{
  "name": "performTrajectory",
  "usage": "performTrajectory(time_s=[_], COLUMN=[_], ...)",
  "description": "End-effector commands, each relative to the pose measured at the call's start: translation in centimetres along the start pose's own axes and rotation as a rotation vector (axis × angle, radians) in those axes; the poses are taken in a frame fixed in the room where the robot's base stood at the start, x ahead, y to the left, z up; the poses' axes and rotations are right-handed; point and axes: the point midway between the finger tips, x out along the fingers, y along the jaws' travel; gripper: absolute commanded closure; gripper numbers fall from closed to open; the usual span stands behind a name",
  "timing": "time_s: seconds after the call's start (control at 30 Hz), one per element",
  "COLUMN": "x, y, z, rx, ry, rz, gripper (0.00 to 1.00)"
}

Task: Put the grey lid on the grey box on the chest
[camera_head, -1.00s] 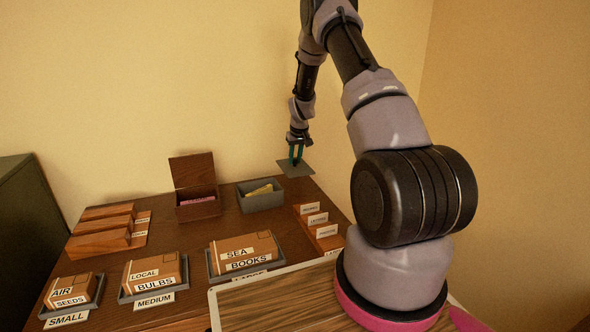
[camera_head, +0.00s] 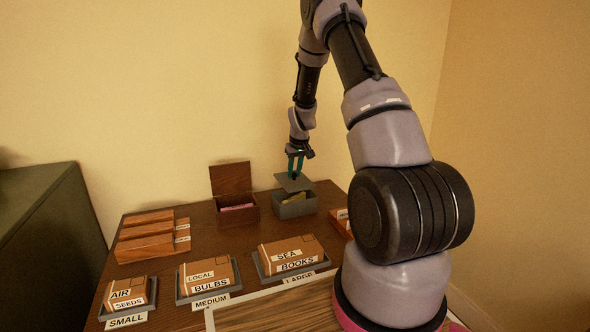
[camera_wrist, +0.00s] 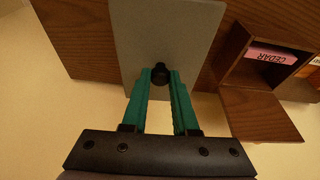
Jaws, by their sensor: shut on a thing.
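My gripper (camera_head: 295,170) is shut on the dark knob of the grey lid (camera_head: 293,183); in the wrist view the teal fingers (camera_wrist: 160,82) close around the knob and the flat lid (camera_wrist: 165,30) spreads out beyond them. The grey box (camera_head: 296,209) stands open on the chest (camera_head: 225,217), with something yellowish inside. The lid hangs over the back and left part of the box, looks tilted, and leaves part of the opening showing. I cannot tell whether the lid touches the rim. The lid hides the box in the wrist view.
An open wooden box (camera_head: 235,197) with a pink block stands just left of the grey box; its pink block reads CEDAR in the wrist view (camera_wrist: 272,56). Parcels on grey trays (camera_head: 290,257) line the front. Wooden blocks (camera_head: 147,238) lie left. The wall is behind.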

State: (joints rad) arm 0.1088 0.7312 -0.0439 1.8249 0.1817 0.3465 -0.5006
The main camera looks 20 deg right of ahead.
Motion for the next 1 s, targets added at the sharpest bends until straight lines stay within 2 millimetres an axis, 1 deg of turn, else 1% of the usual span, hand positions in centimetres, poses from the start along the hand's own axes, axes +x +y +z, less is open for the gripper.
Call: performTrajectory(time_s=[0.1,0.3,0.5,0.7,1.0], x=[1.2,3.0,4.3,4.7,4.8], y=[0.0,0.0,0.0,0.0,0.0], z=[0.4,1.0,1.3,1.4,1.4], rx=[0.000,0.000,0.001,0.000,0.000], ry=[-0.002,-0.002,-0.001,0.001,0.001], rz=[-0.001,0.000,0.000,0.000,0.000], gripper=[1.00,1.00,1.00,1.00,1.00])
